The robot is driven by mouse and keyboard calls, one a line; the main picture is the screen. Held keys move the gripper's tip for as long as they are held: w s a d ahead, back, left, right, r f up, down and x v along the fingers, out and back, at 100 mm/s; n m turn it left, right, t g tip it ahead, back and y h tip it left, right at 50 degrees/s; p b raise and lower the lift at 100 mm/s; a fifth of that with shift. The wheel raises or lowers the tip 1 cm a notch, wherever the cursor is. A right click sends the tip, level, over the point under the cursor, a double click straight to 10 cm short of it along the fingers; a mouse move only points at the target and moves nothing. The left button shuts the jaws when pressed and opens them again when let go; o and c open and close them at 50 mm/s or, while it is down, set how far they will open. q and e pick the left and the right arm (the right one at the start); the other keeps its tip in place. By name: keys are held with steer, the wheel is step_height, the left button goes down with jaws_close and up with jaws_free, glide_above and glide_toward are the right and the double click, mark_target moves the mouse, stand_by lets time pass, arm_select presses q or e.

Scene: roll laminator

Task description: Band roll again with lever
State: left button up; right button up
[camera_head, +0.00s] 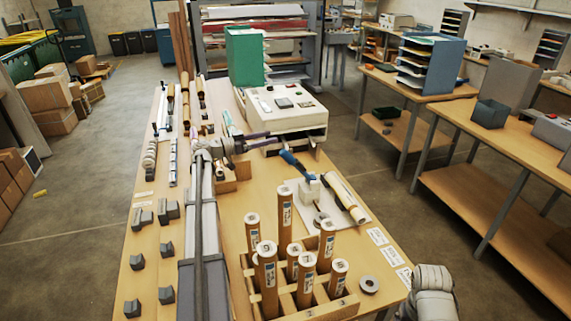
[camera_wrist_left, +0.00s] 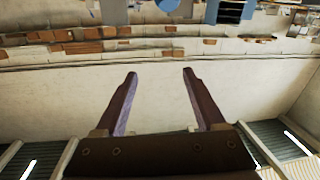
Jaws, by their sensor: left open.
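A blue lever (camera_head: 292,162) slopes down to a pale block (camera_head: 309,188) on a white mat (camera_head: 358,222), right of the table's middle. A tan roll (camera_head: 345,196) lies on the mat to the right of the block; any band on it is too small to tell. My left gripper (camera_head: 273,138) reaches in from the left, in front of the cream machine and a little behind the lever. Its fingers are apart and empty, and they also show spread in the left wrist view (camera_wrist_left: 158,75). My right gripper is out of the head view.
Several upright brown tubes (camera_head: 284,218) stand in a wooden rack (camera_head: 338,308) at the front. The cream laminator (camera_head: 286,106) and a green file box (camera_head: 244,55) stand behind. A grey ring (camera_head: 369,284) lies right of the rack. Small grey blocks (camera_head: 137,263) line the left side.

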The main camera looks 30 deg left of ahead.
arm_select(q)
steer(key=b, duration=0.7)
glide_toward(286, 156)
steer(key=w, duration=0.3)
steer(key=f+b, duration=0.1)
steer(key=b, duration=0.1)
steer(key=shift+x, duration=4.15)
jaws_close()
